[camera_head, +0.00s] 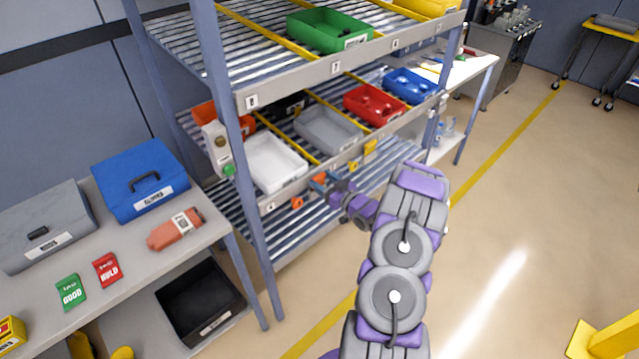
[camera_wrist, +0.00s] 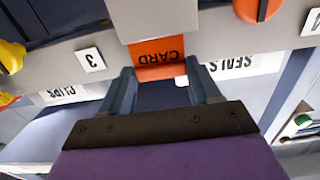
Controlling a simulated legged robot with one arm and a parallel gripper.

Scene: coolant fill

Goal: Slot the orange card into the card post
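The orange card (camera_wrist: 157,53), lettered CARD and upside down in the wrist view, sits at the lower end of a grey-white holder (camera_wrist: 155,18) on the shelf's front rail. I cannot tell whether this holder is the card post. My gripper (camera_wrist: 162,82) faces the card with its two fingers apart, one toward each side of the card's near edge. I cannot tell whether the fingers touch it. In the head view my gripper (camera_head: 326,184) is at the front rail of the middle shelf, and the card (camera_head: 317,179) shows small beside it.
An orange tag (camera_head: 297,203) and yellow tags (camera_head: 353,165) hang along the same rail. White (camera_head: 274,163), grey (camera_head: 328,130) and red (camera_head: 374,104) bins stand behind it. A shelf upright (camera_head: 240,160) and a side table (camera_head: 110,250) are left.

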